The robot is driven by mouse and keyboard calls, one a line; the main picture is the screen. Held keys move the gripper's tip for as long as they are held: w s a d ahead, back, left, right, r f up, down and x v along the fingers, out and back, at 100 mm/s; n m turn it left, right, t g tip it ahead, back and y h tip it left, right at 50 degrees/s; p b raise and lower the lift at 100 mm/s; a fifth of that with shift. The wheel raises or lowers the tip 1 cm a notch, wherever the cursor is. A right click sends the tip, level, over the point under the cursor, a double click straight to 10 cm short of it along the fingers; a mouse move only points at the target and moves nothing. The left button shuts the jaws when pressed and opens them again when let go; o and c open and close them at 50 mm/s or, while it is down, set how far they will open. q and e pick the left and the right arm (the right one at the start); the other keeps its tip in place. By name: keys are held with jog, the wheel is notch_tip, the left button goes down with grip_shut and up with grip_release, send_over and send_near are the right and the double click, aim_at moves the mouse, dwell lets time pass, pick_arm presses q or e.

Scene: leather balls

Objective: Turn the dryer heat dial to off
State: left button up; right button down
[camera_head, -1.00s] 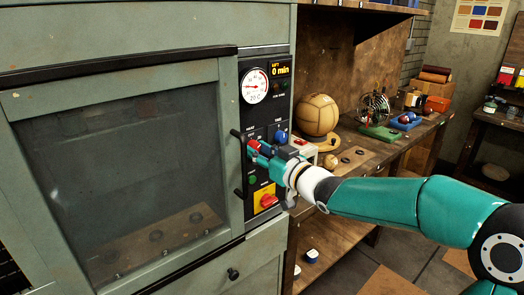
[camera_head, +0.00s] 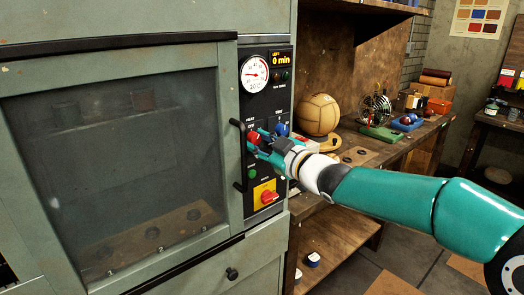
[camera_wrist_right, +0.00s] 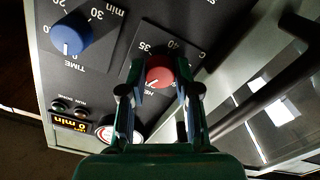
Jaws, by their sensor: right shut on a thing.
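The dryer (camera_head: 120,75) is a grey-green cabinet with a black control panel on the right of its door. The red heat dial (camera_head: 254,137) is on this panel, left of the blue time dial (camera_head: 282,129). My right gripper (camera_head: 259,142) is at the heat dial and partly covers it. In the right wrist view, the red heat dial (camera_wrist_right: 160,70) sits between my fingers, shut on its sides. Printed numbers such as 35 and 40 show around it, while my gripper hides part of the scale. My left gripper is not in view.
The black door handle (camera_head: 238,155) stands out just left of the heat dial. A red rotary switch on a yellow plate (camera_head: 265,194) is below. A round gauge (camera_head: 255,74) and a 0 min display (camera_head: 284,60) are above. A wooden bench with a leather ball (camera_head: 318,114) stands to the right.

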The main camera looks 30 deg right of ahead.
jog(key=n+b, duration=0.1)
jog(key=n, duration=0.2)
jog(key=shift+f+n+b, duration=0.1)
jog(key=shift+n+b, duration=0.65)
jog(key=shift+n, duration=0.75)
jog(key=c, duration=0.8)
grip_release()
jog(key=shift+a, duration=0.1)
jog(key=shift+s, duration=0.55)
jog(key=s, duration=0.7)
jog(key=s+d, duration=0.1)
jog(key=s, duration=0.3)
